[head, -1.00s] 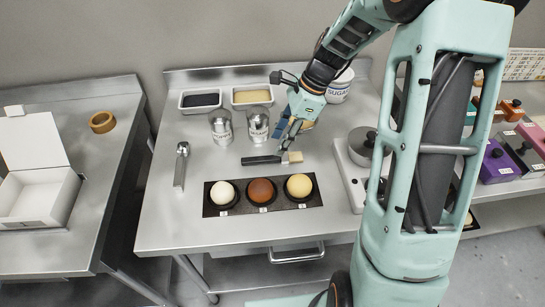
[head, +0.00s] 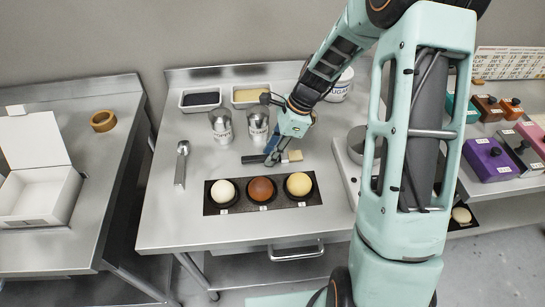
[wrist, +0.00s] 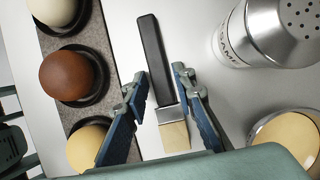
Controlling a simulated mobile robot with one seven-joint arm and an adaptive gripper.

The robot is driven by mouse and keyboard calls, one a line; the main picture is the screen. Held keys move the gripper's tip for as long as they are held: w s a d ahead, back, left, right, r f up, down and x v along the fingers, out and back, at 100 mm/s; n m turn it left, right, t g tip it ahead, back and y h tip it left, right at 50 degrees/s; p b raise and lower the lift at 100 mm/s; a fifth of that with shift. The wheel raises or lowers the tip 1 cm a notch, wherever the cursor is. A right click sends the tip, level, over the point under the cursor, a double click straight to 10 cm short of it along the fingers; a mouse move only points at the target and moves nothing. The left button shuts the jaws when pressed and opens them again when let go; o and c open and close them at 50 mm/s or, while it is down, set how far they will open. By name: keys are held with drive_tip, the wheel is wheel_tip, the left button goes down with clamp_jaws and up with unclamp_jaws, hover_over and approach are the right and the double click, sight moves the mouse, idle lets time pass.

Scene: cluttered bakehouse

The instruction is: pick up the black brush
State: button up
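The black brush lies flat on the steel table, with its black handle (head: 252,159) to the left and its pale bristles (head: 295,156) to the right. In the wrist view its handle (wrist: 150,48), metal ferrule and bristles (wrist: 175,136) show between the fingers. My gripper (head: 273,158) is open, low over the brush. In the wrist view, the blue-padded fingers of my gripper (wrist: 160,80) stand one on each side of the brush near the ferrule, with gaps on both sides. Whether the fingertips reach the table is hard to tell.
A dark tray (head: 213,208) with several round balls lies in front of the brush. Two metal shakers (head: 221,128) (head: 258,127) stand behind it. A scale (head: 345,170) is to the right. A metal scoop (head: 181,165) lies left, with bare table around it.

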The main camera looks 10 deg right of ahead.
clamp_jaws()
drive_tip(key=shift+r, duration=0.1)
drive_tip(key=shift+r, duration=0.5)
drive_tip(key=s+d+r+b, duration=0.2)
drive_tip(key=s+d+r, duration=0.6)
drive_tip(key=d+r, duration=0.3)
drive_tip(key=shift+s+d+r, duration=0.15)
drive_tip(key=shift+d+r, duration=0.05)
drive_tip(key=shift+r, duration=0.25)
